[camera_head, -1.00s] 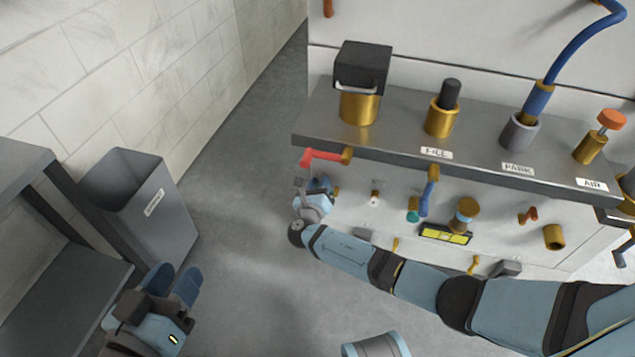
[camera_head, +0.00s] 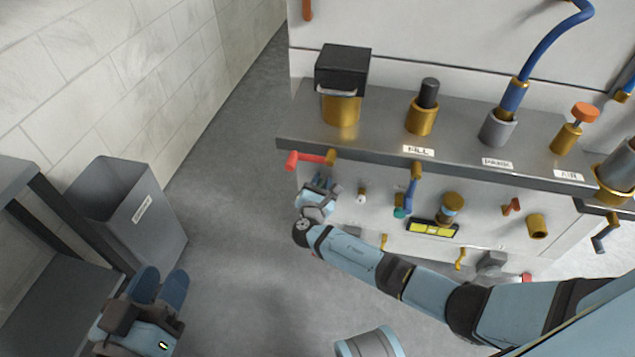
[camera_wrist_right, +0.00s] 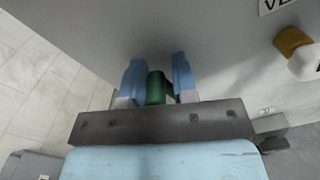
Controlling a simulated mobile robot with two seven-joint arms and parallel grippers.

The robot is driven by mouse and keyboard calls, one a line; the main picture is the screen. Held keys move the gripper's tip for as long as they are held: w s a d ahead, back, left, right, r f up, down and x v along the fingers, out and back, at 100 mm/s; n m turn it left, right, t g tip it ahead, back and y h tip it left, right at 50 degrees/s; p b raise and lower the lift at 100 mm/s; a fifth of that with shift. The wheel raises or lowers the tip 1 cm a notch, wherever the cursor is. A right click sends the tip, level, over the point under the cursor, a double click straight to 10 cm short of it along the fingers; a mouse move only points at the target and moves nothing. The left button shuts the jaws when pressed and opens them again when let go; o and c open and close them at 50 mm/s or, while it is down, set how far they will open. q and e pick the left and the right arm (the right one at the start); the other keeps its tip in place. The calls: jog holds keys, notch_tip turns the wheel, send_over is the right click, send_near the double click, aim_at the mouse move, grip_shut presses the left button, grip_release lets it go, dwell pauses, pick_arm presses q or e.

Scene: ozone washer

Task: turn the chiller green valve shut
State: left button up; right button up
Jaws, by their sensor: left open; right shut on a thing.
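The chiller's green valve handle (camera_wrist_right: 156,88) shows in the right wrist view as a short dark green piece between my two blue fingers. My right gripper (camera_wrist_right: 159,72) is shut on it, close to the pale panel. In the head view my right gripper (camera_head: 321,183) is at the left end of the panel front, below the red handle (camera_head: 310,159). There the green handle is hidden by the gripper. My left gripper (camera_head: 160,286) is open and empty, low at the left, well away from the panel.
Right of my right gripper are a white-tipped fitting (camera_head: 361,195), a blue lever (camera_head: 410,192) and a yellow display (camera_head: 433,228). A steel shelf (camera_head: 380,143) with brass fittings juts out above. A grey bin (camera_head: 150,225) stands at the left, with free floor between.

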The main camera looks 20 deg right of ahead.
jog(key=shift+s+f+m, duration=0.15)
jog(key=shift+s+m, duration=0.1)
jog(key=shift+m, duration=0.25)
jog(key=o, duration=0.8)
jog(key=shift+w, duration=0.1)
jog(key=shift+c, duration=0.2)
jog(key=shift+d, duration=0.1)
